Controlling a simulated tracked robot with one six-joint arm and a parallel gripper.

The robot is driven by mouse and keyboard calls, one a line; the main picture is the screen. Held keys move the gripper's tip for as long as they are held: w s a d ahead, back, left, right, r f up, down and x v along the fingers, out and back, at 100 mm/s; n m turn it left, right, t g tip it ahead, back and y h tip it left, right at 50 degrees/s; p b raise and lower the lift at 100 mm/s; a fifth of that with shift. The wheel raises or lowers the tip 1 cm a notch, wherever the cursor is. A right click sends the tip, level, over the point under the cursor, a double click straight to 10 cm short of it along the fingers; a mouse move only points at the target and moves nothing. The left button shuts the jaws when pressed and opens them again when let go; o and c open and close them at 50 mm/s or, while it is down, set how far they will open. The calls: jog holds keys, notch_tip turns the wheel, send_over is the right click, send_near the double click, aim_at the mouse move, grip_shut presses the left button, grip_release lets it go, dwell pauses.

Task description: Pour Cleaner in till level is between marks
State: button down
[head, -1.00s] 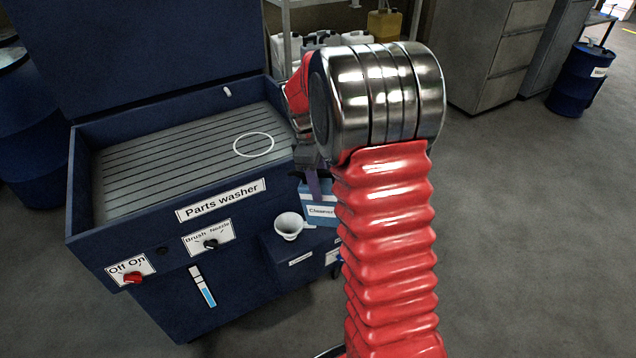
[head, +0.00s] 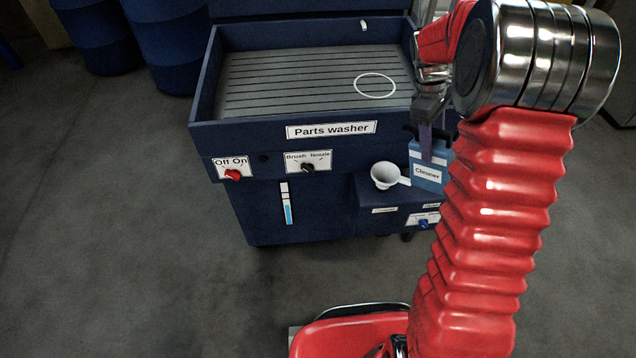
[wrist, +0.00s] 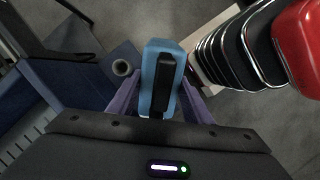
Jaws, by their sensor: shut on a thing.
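My gripper (head: 428,138) is shut on the blue Cleaner bottle (head: 427,178), holding it roughly upright. In the wrist view the bottle (wrist: 149,62) sits between the purple fingers, its black handle facing the camera. The bottle looks apart from the funnel. The level gauge (head: 288,213) on the washer front shows blue in its lower part and white above, with thin dark marks too small to read exactly.
The parts washer (head: 260,135) has a ribbed basin, a red Off/On knob (head: 232,174) and a Brush/Nozzle knob (head: 307,168). A small blue knob (head: 423,224) sits below the ledge. Blue drums (head: 165,45) stand behind left. Floor in front is clear.

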jog(key=shift+r, duration=0.2)
dwell(0.6)
jog(key=shift+r+g+h, duration=0.35)
jog(key=shift+g+h, duration=0.05)
jog(key=shift+h, duration=0.1)
jog(key=shift+w+g+h, duration=0.1)
jog(key=shift+g+h, duration=0.3)
jog(key=shift+a, duration=0.1)
dwell(0.4)
jog(key=shift+f+g+h, duration=0.2)
jog(key=shift+g+h, duration=0.2)
jog(key=shift+f, duration=0.15)
dwell(0.3)
